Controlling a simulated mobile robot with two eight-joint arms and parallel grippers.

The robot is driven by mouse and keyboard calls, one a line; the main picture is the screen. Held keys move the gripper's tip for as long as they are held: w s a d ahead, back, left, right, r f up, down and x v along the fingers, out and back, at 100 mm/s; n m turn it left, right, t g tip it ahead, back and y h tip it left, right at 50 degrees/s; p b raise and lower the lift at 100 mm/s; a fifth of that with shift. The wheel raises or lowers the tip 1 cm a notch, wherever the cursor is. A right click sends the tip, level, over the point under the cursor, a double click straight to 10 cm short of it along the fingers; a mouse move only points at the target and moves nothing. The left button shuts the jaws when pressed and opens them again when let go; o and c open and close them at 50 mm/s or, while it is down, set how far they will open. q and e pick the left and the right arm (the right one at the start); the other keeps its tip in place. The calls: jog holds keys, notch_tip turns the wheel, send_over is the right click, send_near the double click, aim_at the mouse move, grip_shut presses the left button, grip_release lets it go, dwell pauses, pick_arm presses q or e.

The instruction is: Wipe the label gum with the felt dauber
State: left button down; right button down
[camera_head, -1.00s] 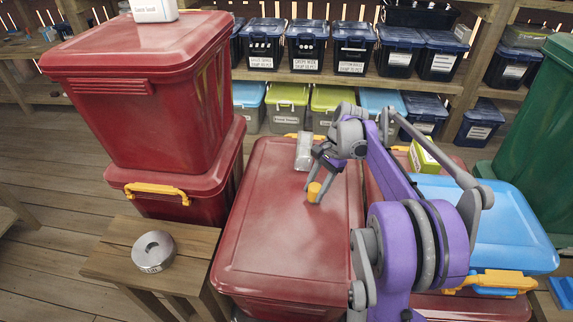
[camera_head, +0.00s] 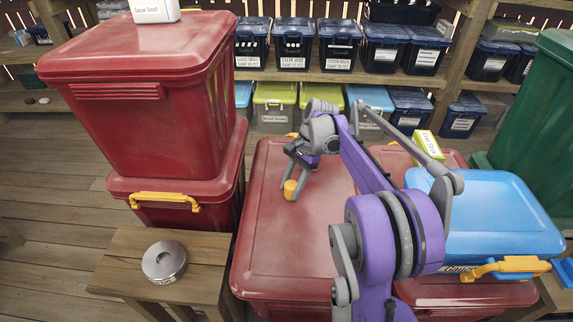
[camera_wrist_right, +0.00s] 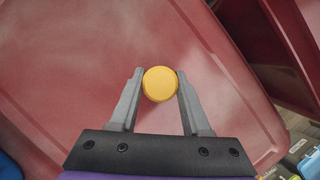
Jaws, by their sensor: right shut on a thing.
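The felt dauber seems to be the short yellow-orange cylinder (camera_head: 290,190) in my right gripper (camera_head: 293,182). The right wrist view shows the cylinder's round yellow end (camera_wrist_right: 160,84) between the two grey fingers (camera_wrist_right: 159,80), with a finger against each side. My gripper points down over the left part of a large red bin lid (camera_head: 285,235). I cannot tell whether the dauber touches the lid. I cannot make out any label gum in either view. My left gripper is out of view.
A round metal tin (camera_head: 165,261) stands on a wooden stool (camera_head: 125,262) at lower left. Stacked red bins (camera_head: 150,90) rise at left, a labelled white container (camera_head: 154,10) on top. A blue-lidded bin (camera_head: 490,215) and yellow-green box (camera_head: 427,145) are right. The red lid's front is clear.

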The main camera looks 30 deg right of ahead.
notch_tip(320, 180, up, 2)
jog(key=shift+w+r, duration=0.1)
jog(key=shift+r, duration=0.15)
jog(key=shift+s+d+r+p, duration=0.1)
jog(key=shift+d+r+p, duration=0.05)
jog(key=shift+r+p, duration=0.2)
jog(key=shift+s+d+r+p, duration=0.1)
jog(key=shift+r+p, duration=0.1)
jog(key=shift+r, duration=0.5)
jog(key=shift+a+r+p, duration=0.1)
jog(key=shift+r+p, duration=0.4)
jog(key=shift+r, duration=0.3)
jog(key=shift+r+p, duration=0.35)
jog(key=shift+r, duration=0.55)
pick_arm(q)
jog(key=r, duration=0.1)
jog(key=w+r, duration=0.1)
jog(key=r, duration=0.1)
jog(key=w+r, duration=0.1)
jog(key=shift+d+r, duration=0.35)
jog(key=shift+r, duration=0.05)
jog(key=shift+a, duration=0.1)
pick_arm(e)
jog(key=shift+f, duration=0.1)
